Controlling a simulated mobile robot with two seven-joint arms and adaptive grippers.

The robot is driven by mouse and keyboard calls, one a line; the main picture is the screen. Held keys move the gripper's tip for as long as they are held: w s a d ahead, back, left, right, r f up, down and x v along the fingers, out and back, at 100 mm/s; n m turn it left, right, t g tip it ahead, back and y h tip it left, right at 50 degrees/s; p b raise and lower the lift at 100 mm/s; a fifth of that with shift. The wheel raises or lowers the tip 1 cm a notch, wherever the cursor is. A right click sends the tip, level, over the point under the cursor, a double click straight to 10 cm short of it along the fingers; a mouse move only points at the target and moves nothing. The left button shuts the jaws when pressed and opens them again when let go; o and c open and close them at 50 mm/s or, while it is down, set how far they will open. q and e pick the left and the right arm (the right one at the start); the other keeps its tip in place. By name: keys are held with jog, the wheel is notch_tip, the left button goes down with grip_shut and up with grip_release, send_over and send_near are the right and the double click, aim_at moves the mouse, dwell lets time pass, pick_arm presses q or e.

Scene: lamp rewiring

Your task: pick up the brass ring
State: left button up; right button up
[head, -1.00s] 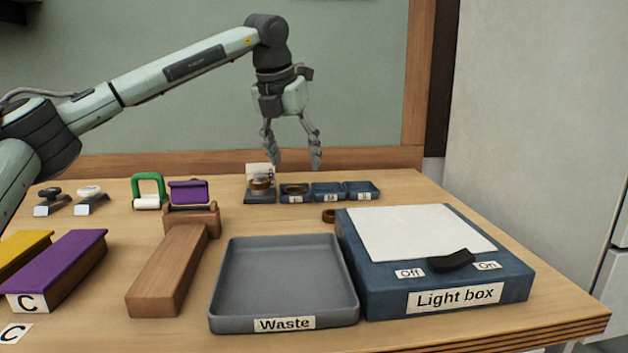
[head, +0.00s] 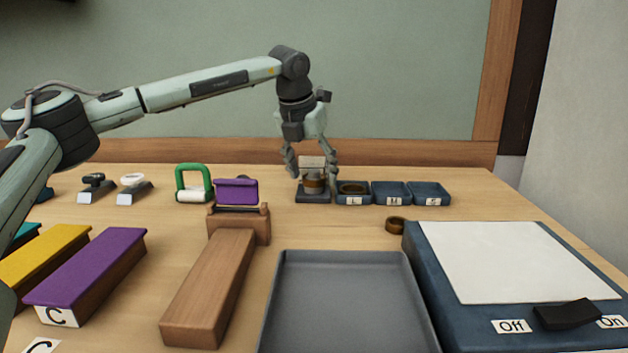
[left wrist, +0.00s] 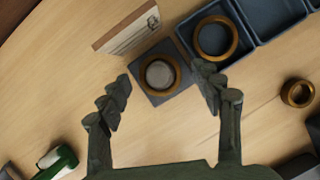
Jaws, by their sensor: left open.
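A brass ring (head: 313,186) sits around a pale round post on a small dark stand (head: 314,198) at the back of the table; in the left wrist view the same ring (left wrist: 175,68) encircles the pale disc. My left gripper (head: 311,170) is open above this stand, pointing down. In the left wrist view its two fingers lie on either side of the stand, and the space between the fingertips (left wrist: 163,88) holds nothing gripped. A second brass ring (head: 353,188) lies in the tray marked L. A third (head: 395,225) lies on the bare table beside the light box. My right gripper is out of view.
An upright card (left wrist: 125,27) stands behind the stand. Several small blue trays (head: 392,196) adjoin it on the right. The grey waste tray (head: 345,262) and light box (head: 418,258) fill the front right. A wooden block (head: 210,290) and purple-topped block (head: 90,265) lie front left.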

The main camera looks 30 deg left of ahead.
pick_arm(q)
jog(key=c, duration=1.1)
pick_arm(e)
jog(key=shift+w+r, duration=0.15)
pick_arm(q)
jog(key=shift+r, duration=0.1)
jog(key=shift+r, duration=0.45)
jog(key=r, duration=0.3)
jog(key=shift+s+a+r+b, duration=0.1)
jog(key=shift+s+r+b, duration=0.1)
jog(key=shift+b, duration=0.1)
jog(key=shift+s+a+r+b, duration=0.35)
jog(key=shift+s+r, duration=0.75)
jog(key=shift+s, duration=0.75)
jog(key=shift+s+a+r+b, duration=0.15)
jog(key=shift+s+a+r, duration=0.3)
jog(key=shift+s+r, duration=1)
jog(key=shift+s+a+r+b, duration=0.35)
jog(key=shift+s+r, duration=0.4)
jog(key=shift+s, duration=1.45)
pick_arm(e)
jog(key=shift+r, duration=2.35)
